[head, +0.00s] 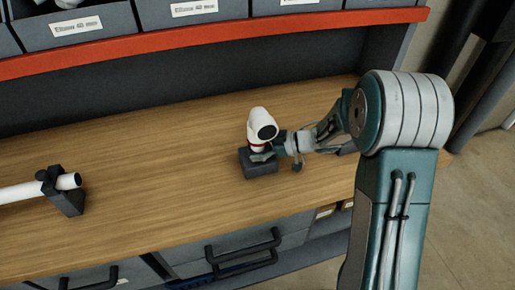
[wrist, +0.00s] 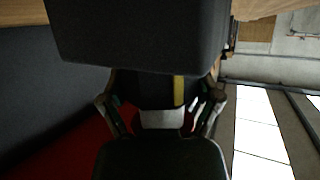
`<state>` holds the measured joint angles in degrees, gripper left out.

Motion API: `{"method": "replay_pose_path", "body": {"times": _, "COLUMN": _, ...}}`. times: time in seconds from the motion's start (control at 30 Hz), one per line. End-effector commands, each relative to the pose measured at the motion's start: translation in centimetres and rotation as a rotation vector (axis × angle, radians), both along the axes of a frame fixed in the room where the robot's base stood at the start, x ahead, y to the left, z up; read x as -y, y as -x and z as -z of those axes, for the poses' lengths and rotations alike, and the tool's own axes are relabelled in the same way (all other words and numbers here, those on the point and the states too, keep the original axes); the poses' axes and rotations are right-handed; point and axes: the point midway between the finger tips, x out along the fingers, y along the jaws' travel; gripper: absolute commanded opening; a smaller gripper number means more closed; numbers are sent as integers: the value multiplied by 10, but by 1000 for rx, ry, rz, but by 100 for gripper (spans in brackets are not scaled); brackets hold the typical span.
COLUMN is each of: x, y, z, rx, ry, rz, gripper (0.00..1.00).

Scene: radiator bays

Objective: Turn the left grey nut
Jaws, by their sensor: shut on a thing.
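My gripper (head: 262,154) reaches in from the right, low at the elbow's foot just above the block. The nut cannot be made out there.
A white pipe (head: 25,191) rests in a dark clamp (head: 66,196) at the left of the wooden bench (head: 160,180). Grey bins (head: 80,25) stand on a red-edged shelf (head: 200,36) behind. Drawer handles (head: 243,252) stick out in front. The bench between clamp and block is clear.

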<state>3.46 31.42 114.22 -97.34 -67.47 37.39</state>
Motion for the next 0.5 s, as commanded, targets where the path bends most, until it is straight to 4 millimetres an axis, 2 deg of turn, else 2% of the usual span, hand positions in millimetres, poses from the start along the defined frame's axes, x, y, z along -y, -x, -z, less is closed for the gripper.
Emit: {"method": "replay_pose_path", "body": {"times": 0.5, "x": 0, "y": -2, "z": 1, "rx": 3, "ry": 3, "rz": -484, "gripper": 34}}
